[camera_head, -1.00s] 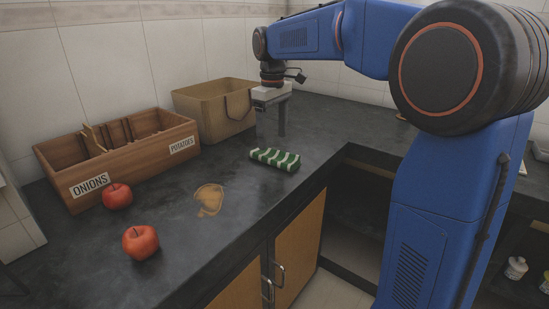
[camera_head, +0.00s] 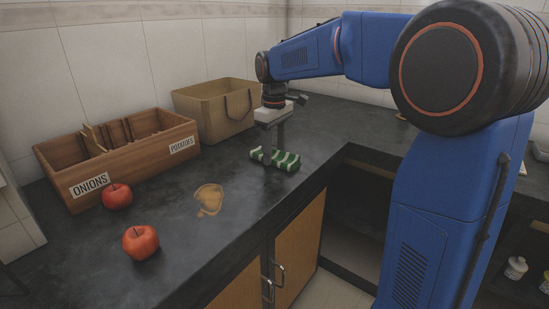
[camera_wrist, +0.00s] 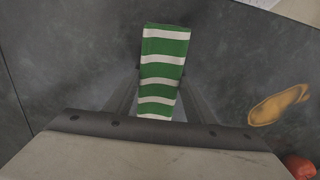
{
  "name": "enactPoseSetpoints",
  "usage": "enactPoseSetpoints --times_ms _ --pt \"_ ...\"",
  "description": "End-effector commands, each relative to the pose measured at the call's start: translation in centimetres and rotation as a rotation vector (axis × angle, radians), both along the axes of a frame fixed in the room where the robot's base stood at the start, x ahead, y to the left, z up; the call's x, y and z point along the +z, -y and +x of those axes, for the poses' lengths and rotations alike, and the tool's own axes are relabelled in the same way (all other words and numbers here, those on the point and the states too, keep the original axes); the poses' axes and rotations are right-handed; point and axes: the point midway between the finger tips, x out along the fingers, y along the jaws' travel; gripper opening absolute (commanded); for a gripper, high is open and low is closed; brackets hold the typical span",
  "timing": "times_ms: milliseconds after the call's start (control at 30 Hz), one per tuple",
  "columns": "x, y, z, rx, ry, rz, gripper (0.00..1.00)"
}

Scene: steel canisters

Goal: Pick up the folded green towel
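The folded green towel with white stripes (camera_head: 289,162) lies on the dark counter near its front edge. It also shows in the wrist view (camera_wrist: 164,70), running lengthwise up the picture. My gripper (camera_head: 273,153) points down at the towel, with one finger in front of it and the other partly hidden behind it. In the wrist view my gripper (camera_wrist: 160,93) is open, with a finger on each side of the towel's near part. Contact between fingers and towel cannot be made out.
A tan basket (camera_head: 214,112) stands behind, close to my gripper. A wooden box marked onions and potatoes (camera_head: 130,165) is at the left. Two red apples (camera_head: 117,196) (camera_head: 140,242) and a brown stain (camera_head: 209,198) are on the counter. The front edge drops to cupboards.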

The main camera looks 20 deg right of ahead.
Motion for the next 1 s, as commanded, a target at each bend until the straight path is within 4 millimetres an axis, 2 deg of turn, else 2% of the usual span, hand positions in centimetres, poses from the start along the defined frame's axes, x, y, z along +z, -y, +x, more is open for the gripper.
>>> enactPoseSetpoints --times_ms 67,300,433,567,800,1000 --pt "0.0 0.0 0.0 0.0 0.0 0.0 0.28" --pt "0.1 0.0 0.0 0.0 0.0 0.0 0.28" --pt "0.8 0.0 0.0 0.0 0.001 0.0 0.28" --pt "2.6 0.0 0.0 0.0 0.003 0.0 0.28" --pt "7.0 0.0 0.1 0.0 0.002 0.0 0.28" --pt "9.4 0.0 0.0 0.0 0.001 0.0 0.28"
